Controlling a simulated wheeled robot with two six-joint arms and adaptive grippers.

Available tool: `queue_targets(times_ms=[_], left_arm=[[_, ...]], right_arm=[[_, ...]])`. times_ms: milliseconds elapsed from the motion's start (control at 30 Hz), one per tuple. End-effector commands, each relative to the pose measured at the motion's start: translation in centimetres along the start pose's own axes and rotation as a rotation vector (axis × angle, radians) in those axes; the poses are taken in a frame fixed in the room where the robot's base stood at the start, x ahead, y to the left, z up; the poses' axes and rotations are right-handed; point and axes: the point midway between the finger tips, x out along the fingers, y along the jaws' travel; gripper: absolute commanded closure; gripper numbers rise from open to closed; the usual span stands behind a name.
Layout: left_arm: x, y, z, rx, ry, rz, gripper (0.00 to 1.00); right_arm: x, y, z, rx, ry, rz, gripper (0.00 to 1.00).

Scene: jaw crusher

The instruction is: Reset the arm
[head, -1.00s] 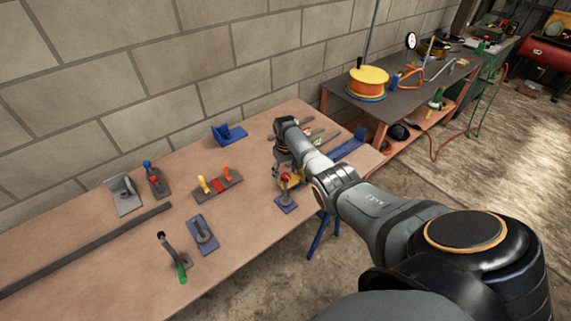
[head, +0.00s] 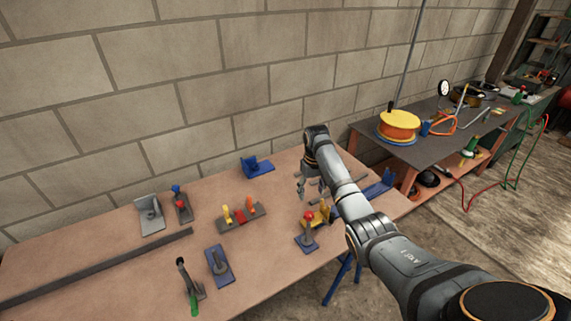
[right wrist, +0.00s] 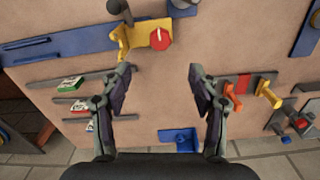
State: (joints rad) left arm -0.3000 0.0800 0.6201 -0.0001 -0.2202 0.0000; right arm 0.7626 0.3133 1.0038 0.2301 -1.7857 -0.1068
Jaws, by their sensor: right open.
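My left gripper is in no view.
A green-handled lever (head: 189,288) stands at the front. A dark bench (head: 440,135) with a yellow-orange reel (head: 398,122) stands at right.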

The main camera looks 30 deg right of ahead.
Motion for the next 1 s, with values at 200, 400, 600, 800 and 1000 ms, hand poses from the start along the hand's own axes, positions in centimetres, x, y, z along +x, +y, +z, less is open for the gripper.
queue_targets(times_ms=[200,400,600,800,1000], left_arm=[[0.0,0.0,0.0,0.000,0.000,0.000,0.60],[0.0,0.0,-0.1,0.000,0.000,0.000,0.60],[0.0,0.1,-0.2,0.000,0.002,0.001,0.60],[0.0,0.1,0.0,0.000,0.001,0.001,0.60],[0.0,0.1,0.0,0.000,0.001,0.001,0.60]], right_arm=[[0.8,-0.3,0.5,-0.008,0.003,0.009,0.38],[6.4,-3.4,6.2,-0.082,0.064,0.075,0.38],[8.9,-7.3,15.3,-0.145,0.162,0.101,0.38],[7.9,-9.3,21.4,-0.159,0.228,0.096,0.38],[6.0,-10.4,25.7,-0.157,0.276,0.087,0.38]])
